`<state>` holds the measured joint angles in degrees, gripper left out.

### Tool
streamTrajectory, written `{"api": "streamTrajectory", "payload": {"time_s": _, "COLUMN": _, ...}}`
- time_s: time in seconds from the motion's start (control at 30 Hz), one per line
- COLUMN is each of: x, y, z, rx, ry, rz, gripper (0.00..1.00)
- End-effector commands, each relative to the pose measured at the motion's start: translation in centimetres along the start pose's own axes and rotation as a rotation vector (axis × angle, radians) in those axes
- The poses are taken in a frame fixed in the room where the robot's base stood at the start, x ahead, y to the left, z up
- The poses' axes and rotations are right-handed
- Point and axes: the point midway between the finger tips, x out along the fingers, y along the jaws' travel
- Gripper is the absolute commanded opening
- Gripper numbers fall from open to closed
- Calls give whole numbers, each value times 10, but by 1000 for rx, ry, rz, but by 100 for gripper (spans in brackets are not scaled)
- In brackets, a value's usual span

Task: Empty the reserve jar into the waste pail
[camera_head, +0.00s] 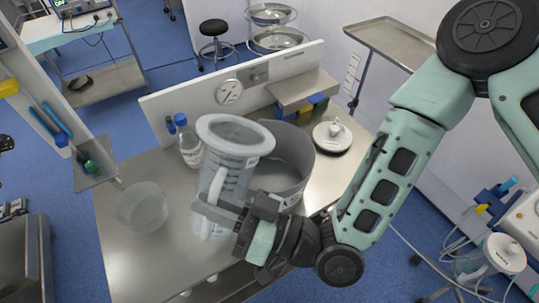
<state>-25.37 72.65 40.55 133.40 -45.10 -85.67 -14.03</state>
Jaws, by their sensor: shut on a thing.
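A clear graduated jar (233,165) with a wide rim, seemingly the reserve jar, is in my gripper (222,207). The gripper is shut around its lower part, coming from the right. The jar leans slightly, its top to the right. Whether its base touches the table cannot be told, nor can its contents. A wide grey pail (294,160), seemingly the waste pail, stands on the steel table just behind and right of the jar. The jar's rim covers the pail's left part in this view, and the inside of the pail is only partly seen.
A translucent bowl (142,207) stands left of the jar. A blue-capped bottle (188,143) is behind it. A white round device (332,137) and a steel box (303,88) are on the table's right and back. A low back panel (213,92) carries a gauge. The front-left tabletop is clear.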

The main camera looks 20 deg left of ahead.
Motion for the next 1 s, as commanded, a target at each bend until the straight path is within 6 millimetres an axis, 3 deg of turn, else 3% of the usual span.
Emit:
{"api": "streamTrajectory", "payload": {"time_s": 0.1, "x": 6, "y": -16, "z": -5, "rx": -151, "ry": -59, "rz": -7, "gripper": 0}}
{"api": "streamTrajectory", "payload": {"time_s": 0.37, "x": 14, "y": -35, "z": -31, "rx": -302, "ry": -121, "rz": -2, "gripper": 0}}
{"api": "streamTrajectory", "payload": {"time_s": 0.6, "x": 15, "y": -38, "z": -32, "rx": -433, "ry": -176, "rz": 0, "gripper": 0}}
{"api": "streamTrajectory", "payload": {"time_s": 1.0, "x": 15, "y": -38, "z": -33, "rx": -462, "ry": -187, "rz": 1, "gripper": 0}}
